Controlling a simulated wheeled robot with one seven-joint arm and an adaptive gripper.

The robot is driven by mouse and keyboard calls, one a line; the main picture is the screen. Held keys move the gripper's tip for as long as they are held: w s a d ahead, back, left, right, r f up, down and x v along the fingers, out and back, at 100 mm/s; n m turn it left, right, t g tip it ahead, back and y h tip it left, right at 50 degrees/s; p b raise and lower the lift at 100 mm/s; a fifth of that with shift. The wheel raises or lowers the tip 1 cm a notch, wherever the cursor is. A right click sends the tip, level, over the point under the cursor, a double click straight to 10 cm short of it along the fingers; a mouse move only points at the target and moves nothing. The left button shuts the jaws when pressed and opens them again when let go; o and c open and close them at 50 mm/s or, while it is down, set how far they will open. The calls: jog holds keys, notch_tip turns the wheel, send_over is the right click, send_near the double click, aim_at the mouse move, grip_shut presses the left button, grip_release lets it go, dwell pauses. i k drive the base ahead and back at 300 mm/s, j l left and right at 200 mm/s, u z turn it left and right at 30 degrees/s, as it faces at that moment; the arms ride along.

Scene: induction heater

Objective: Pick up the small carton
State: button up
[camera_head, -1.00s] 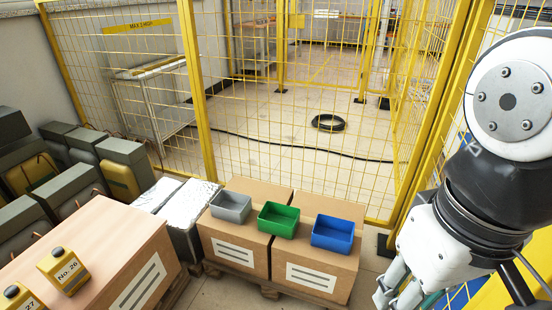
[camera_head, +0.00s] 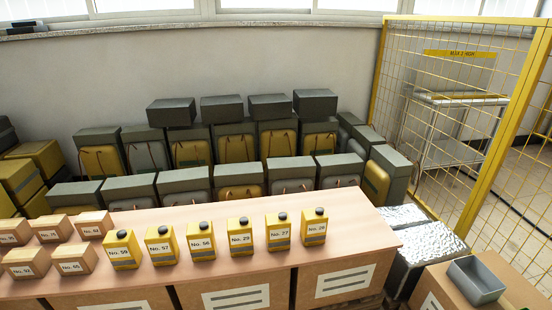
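Several small brown cartons with white number labels stand at the left end of the pinkish-brown bench top (camera_head: 345,215). In the back row are one at the left edge (camera_head: 12,232), one in the middle (camera_head: 52,229) and one at the right (camera_head: 93,224). In front of them are a left one (camera_head: 25,263) and a right one (camera_head: 75,259). Which of these is the task's small carton, the frames do not show. My gripper is not in view now.
A row of yellow numbered bottles (camera_head: 200,241) stands right of the cartons. Dark-lidded yellow and grey units (camera_head: 240,180) fill the space behind the bench. A grey bin (camera_head: 476,281) sits on a box at the lower right, near a yellow mesh fence (camera_head: 497,135).

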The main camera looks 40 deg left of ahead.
aim_at(92, 225)
jog(key=u, duration=2.35)
jog(key=i+j, duration=0.1)
jog(key=i, duration=0.4)
jog(key=i+z, duration=0.1)
jog(key=i, duration=0.4)
jog(key=i+j, duration=0.2)
jog(key=i, duration=0.25)
